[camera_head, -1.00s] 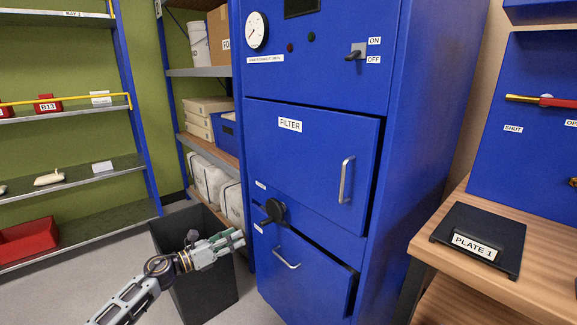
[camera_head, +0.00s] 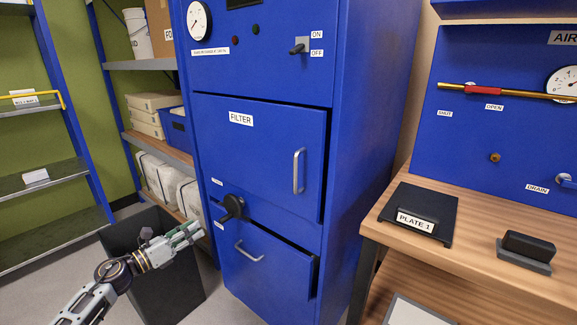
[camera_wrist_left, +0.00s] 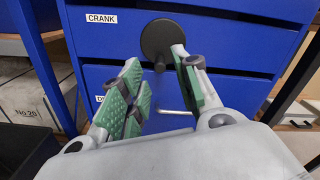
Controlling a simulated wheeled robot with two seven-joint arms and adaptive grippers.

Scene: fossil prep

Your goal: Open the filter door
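The blue filter door (camera_head: 265,170) is on the tall cabinet in the head view, with a FILTER label and an upright metal handle (camera_head: 299,171) near its right edge. A dark gap shows along that edge, and the door stands slightly proud of the frame. My left gripper (camera_head: 190,233) is low and left of the door, in front of the cabinet's lower left side. In the left wrist view its green-padded fingers (camera_wrist_left: 160,92) are apart with nothing held. The black crank (camera_wrist_left: 158,40) is ahead of them, apparently not gripped. My right gripper is not in view.
Below the filter door is a lower panel with a handle (camera_head: 249,251), also gapped at its right edge. A dark bin (camera_head: 165,290) stands under my left arm. A wooden bench (camera_head: 465,262) with a black plate (camera_head: 420,208) is at right. Shelves stand at left.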

